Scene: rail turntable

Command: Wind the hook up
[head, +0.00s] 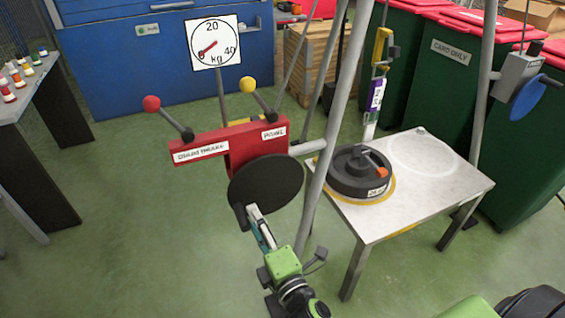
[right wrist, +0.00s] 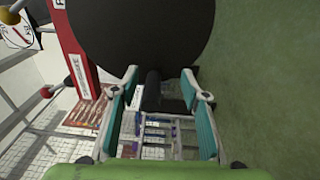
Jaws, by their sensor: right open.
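A black crank disc (head: 266,182) sits on the front of a red winch panel (head: 229,147). The panel has a red-knobbed lever (head: 168,118) and a yellow-knobbed lever (head: 260,100). My right gripper (head: 259,226) is at the disc's lower left edge. In the right wrist view its teal fingers are open, one on each side of a dark handle (right wrist: 154,92); contact is unclear. A yellow hanging piece (head: 382,46) with a purple-labelled part (head: 376,93) hangs by a line above a black weight (head: 360,172). The hook itself is hard to make out. My left gripper is not in view.
The weight stands on a white table (head: 430,192) within a yellow ring; a pale circle is beside it. A kg dial (head: 212,42) reads near zero. Slanted grey poles (head: 338,110) stand close right of the winch.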

